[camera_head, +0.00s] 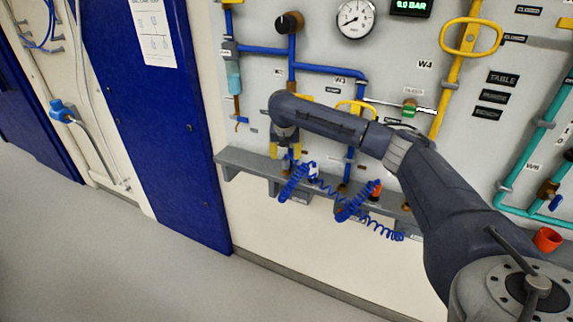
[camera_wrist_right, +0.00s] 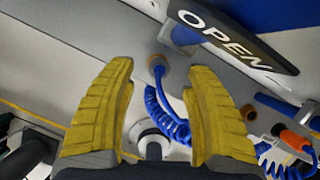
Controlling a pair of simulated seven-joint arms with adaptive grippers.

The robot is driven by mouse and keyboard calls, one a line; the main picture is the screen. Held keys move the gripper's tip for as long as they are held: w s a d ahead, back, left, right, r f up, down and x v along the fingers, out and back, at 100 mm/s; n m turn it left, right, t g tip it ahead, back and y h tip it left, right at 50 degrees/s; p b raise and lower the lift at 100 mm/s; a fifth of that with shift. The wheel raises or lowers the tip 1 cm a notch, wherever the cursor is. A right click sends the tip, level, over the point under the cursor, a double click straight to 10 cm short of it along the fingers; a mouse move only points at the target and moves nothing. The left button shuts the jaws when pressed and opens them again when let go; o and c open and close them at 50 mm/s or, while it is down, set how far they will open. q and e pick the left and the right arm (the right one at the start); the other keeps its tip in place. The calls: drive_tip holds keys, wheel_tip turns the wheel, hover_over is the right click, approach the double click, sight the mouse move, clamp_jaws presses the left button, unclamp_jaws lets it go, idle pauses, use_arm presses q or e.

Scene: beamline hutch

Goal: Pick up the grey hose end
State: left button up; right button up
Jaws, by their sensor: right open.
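The grey hose end (camera_head: 313,171) is a small pale fitting with a coiled blue hose, by the wall shelf in the head view. In the right wrist view a pale grey round fitting (camera_wrist_right: 150,136), which looks like this hose end, shows between the yellow fingers, partly hidden low in the picture. My right gripper (camera_head: 286,156) points down just left of the hose end in the head view. Its fingers (camera_wrist_right: 165,100) are apart, with nothing clearly gripped. Whether they touch the hose end I cannot tell. My left gripper is in neither view.
An orange-red hose end (camera_head: 375,190) with another blue coil hangs to the right; it also shows in the wrist view (camera_wrist_right: 292,139). A grey shelf (camera_head: 245,163) runs along the panel among blue pipes. An OPEN plate (camera_wrist_right: 230,38) lies beyond the fingers. The floor (camera_head: 120,265) is clear.

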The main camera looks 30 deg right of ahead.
sight(286, 158)
drive_tip(key=shift+x, duration=3.3)
drive_tip(key=shift+c, duration=0.2)
clamp_jaws()
